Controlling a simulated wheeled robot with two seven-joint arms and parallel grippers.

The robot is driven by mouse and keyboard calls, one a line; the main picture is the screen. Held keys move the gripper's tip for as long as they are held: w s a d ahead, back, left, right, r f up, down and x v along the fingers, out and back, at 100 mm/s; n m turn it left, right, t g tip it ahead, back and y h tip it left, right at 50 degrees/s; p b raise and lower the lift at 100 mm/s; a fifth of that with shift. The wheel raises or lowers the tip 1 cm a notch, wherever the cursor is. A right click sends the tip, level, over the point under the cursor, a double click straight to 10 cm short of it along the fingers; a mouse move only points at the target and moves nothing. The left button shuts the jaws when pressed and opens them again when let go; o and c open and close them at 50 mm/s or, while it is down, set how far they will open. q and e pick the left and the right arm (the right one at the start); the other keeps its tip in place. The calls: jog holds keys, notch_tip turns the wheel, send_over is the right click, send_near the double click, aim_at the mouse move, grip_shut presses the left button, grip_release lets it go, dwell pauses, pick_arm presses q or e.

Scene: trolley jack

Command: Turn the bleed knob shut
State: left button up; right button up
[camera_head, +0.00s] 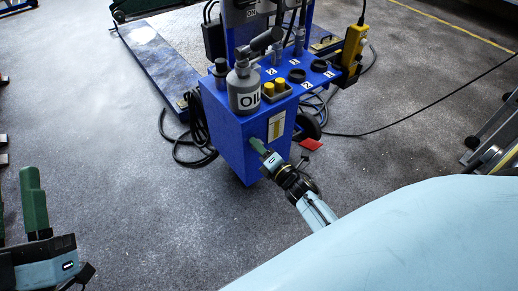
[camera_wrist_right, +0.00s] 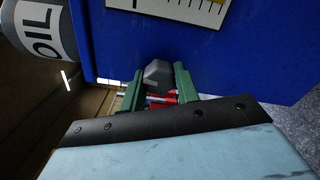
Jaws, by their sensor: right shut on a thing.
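The bleed knob (camera_wrist_right: 157,75) is a small grey, block-shaped knob low on the front of a blue cabinet (camera_head: 228,135), which also fills the top of the right wrist view (camera_wrist_right: 240,60). My right gripper (camera_head: 259,147) reaches the cabinet's front face below a gauge-like label. In the right wrist view its green fingers (camera_wrist_right: 158,82) stand on either side of the knob, shut on it. The fingers hide the knob in the head view. My left gripper (camera_head: 17,205) is at the lower left, far from the cabinet, with its green fingers apart and nothing seen between them.
A grey OIL can (camera_head: 244,99) and yellow items (camera_head: 274,88) stand on the cabinet top. A yellow pendant (camera_head: 352,48) hangs at its right. Black cables (camera_head: 181,145) lie coiled left of it. A red piece (camera_head: 311,144) lies right. Floor between my grippers is clear.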

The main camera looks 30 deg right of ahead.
pick_arm(q)
jog(key=shift+s+a+r+t, duration=0.1)
jog(key=shift+s+r+t, duration=0.15)
jog(key=shift+t, duration=0.15)
pick_arm(e)
jog(key=shift+n, duration=0.7)
jog(key=o, duration=1)
pick_arm(q)
notch_tip(320, 180, down, 11)
jog(key=w+a+g+y+p, duration=0.1)
jog(key=w+g+y+p, duration=0.1)
jog(key=g, duration=0.6)
jog(key=shift+r+y+p, duration=0.2)
jog(key=shift+y+p, duration=0.1)
jog(key=shift+p, duration=0.3)
pick_arm(e)
jog(key=shift+s+d, duration=0.2)
jog(key=shift+s, duration=2.05)
jog(key=shift+s+d, duration=0.15)
jog(key=shift+s, duration=2.05)
jog(key=shift+s+d, duration=0.2)
jog(key=shift+s, duration=2.05)
